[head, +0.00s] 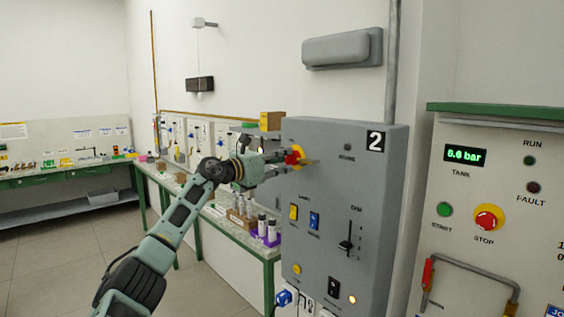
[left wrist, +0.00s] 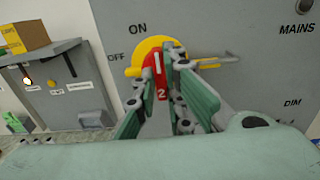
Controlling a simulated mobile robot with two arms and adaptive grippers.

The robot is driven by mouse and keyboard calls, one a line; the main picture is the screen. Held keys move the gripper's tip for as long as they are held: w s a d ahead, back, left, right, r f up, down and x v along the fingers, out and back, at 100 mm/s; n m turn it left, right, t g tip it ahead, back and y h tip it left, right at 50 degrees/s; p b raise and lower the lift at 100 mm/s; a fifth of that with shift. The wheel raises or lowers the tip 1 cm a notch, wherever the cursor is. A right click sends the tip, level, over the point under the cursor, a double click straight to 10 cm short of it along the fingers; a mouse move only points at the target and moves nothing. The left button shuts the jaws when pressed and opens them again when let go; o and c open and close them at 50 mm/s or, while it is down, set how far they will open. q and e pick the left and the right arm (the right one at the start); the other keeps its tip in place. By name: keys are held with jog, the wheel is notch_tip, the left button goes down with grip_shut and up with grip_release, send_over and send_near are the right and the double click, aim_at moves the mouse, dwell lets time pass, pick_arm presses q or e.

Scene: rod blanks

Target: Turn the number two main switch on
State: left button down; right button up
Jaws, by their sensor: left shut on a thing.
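The number two main switch (head: 296,153) is a red handle on a yellow disc, high on the left part of the grey cabinet marked 2 (head: 335,190). In the left wrist view the red handle (left wrist: 161,88) bears a 2 and stands near upright on its yellow disc (left wrist: 146,50), with ON printed above and OFF to the left. My left gripper (head: 288,158) is shut on the handle, and its fingers (left wrist: 165,75) hide part of it. The lamp above MAINS (head: 347,147) looks dark. My right gripper is not in view.
The cabinet also carries a yellow switch (head: 293,211), a blue switch (head: 314,220) and a DIM slider (head: 347,240). A tank panel (head: 465,185) with a red stop button stands at the right. A bench (head: 235,225) with bottles lies behind my arm.

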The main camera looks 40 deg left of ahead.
pick_arm(q)
jog(key=shift+f, duration=0.25)
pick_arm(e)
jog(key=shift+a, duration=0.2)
pick_arm(q)
jog(key=c, duration=1.8)
grip_release()
jog(key=shift+r, duration=0.1)
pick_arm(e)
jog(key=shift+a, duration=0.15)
pick_arm(q)
jog(key=shift+s, duration=0.1)
jog(key=shift+s+a, duration=0.15)
jog(key=shift+s, duration=1.65)
jog(key=shift+s+a, duration=0.1)
jog(key=shift+s, duration=1.65)
jog(key=shift+s, duration=0.1)
